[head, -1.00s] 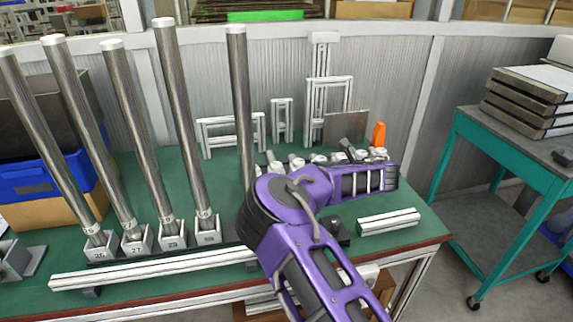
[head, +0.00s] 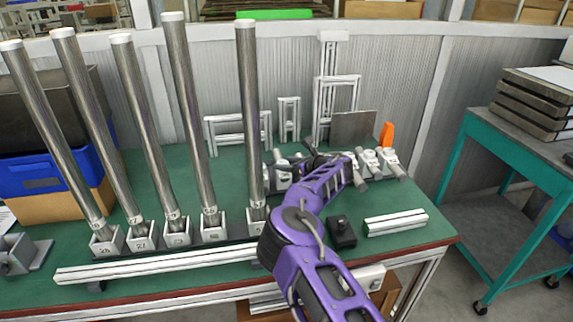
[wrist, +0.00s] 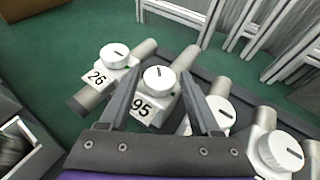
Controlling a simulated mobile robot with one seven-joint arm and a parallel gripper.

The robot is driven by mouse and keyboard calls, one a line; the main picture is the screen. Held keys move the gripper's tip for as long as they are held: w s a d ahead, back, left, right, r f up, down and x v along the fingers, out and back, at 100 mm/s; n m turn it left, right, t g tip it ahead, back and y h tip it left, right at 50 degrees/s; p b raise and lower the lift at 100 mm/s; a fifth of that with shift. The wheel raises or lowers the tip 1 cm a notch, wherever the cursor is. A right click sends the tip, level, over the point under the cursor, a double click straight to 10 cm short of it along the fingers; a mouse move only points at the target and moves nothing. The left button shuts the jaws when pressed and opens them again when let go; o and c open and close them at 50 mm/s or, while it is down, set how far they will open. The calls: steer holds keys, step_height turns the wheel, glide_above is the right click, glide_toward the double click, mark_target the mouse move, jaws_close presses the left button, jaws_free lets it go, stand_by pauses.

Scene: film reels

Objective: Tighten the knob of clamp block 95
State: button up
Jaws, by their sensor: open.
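Clamp block 95 (wrist: 142,107) is a white block on a grey rod, in the middle of the wrist view. Its round white knob (wrist: 157,78) has a short dark mark on top. My gripper (wrist: 161,80) is open, with one dark finger to each side of the knob in the picture. I cannot tell whether the fingers touch it or how far above it they are. In the head view my gripper (head: 312,160) is dark and small over the row of clamp blocks, and block 95 cannot be made out there.
Clamp block 26 (wrist: 97,77) is just left of block 95, and other knobbed blocks (wrist: 275,150) stand close on the right. Tall metal tubes (head: 247,110) rise to the left of my arm. White frames (head: 238,130) and an orange object (head: 387,134) are at the back.

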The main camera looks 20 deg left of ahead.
steer(key=shift+c, duration=0.3)
jaws_close()
steer(key=shift+m+t+h, duration=0.3)
steer(key=m+t, duration=0.1)
steer(key=m+t+h+b, duration=0.1)
steer(key=m+t+h, duration=0.1)
steer(key=shift+s+a+f+b, duration=0.1)
steer(key=shift+s+a+b, duration=0.2)
steer(key=shift+s+a+m+t+h+b, duration=0.1)
steer(key=shift+m+t+h+b, duration=0.6)
steer(key=shift+m+h, duration=0.4)
steer(key=shift+m+t+h+b, duration=0.5)
steer(key=shift+m+t+h, duration=0.1)
steer(key=shift+m+h, duration=0.25)
